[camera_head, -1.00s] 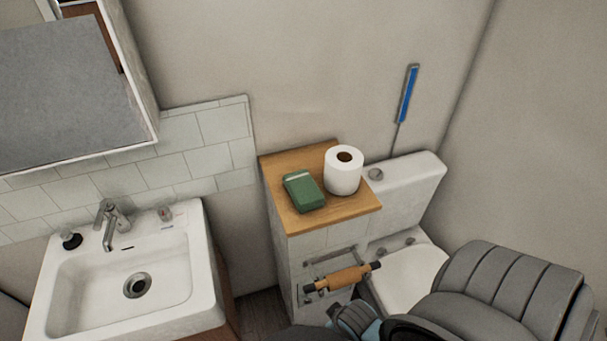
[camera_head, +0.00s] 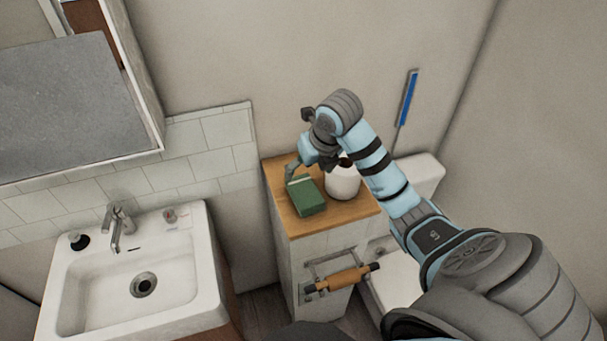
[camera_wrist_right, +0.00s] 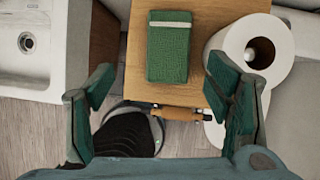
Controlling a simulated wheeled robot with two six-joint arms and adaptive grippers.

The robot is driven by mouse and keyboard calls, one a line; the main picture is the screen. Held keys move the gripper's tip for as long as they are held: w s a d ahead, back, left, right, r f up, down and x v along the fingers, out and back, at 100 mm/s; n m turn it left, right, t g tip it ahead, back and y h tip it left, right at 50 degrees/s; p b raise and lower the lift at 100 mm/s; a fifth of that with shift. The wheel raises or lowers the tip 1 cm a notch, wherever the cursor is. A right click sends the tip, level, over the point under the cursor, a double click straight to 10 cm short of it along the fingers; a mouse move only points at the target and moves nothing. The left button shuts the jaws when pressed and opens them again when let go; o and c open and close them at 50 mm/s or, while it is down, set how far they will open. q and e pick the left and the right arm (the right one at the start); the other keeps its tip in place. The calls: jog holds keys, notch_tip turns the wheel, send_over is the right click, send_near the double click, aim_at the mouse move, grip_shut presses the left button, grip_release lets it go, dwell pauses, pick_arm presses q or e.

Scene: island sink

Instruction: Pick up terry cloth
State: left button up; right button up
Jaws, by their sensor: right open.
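The terry cloth (camera_head: 306,196) is a green folded block with a pale band along one edge. It lies flat on the wooden top of a small cabinet. In the right wrist view the cloth (camera_wrist_right: 169,50) is ahead of the fingers, near the middle. My right gripper (camera_head: 306,166) is over the cabinet top by the cloth's far end. In its wrist view the right gripper (camera_wrist_right: 160,72) is open, with its two fingers wide apart and nothing held. My left gripper is not in view.
A white toilet roll (camera_head: 342,183) stands right of the cloth, partly behind my right arm; it also shows near the right finger in the wrist view (camera_wrist_right: 280,65). The wooden top (camera_head: 349,212) has bare room in front. A paper holder (camera_head: 343,281) juts out below. A sink (camera_head: 90,295) is left.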

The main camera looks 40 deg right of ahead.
aim_at(303, 189)
jog(key=shift+h, duration=0.3)
jog(key=b+x, duration=0.3)
jog(key=s+b+x, duration=0.1)
jog(key=b+x, duration=0.1)
jog(key=b, duration=0.1)
jog(key=b+x, duration=0.3)
jog(key=shift+d+f+b, duration=0.35)
jog(key=shift+f+b, duration=0.05)
jog(key=shift+f, duration=0.1)
jog(key=shift+w+f+g+b, duration=0.25)
jog(key=shift+f+g+b, duration=0.05)
jog(key=shift+w+d+f, duration=0.1)
jog(key=shift+w+f, duration=0.05)
jog(key=shift+f, duration=0.15)
jog(key=x, duration=0.4)
jog(key=shift+b, duration=0.3)
jog(key=c, duration=0.9)
jog(key=shift+r, duration=0.15)
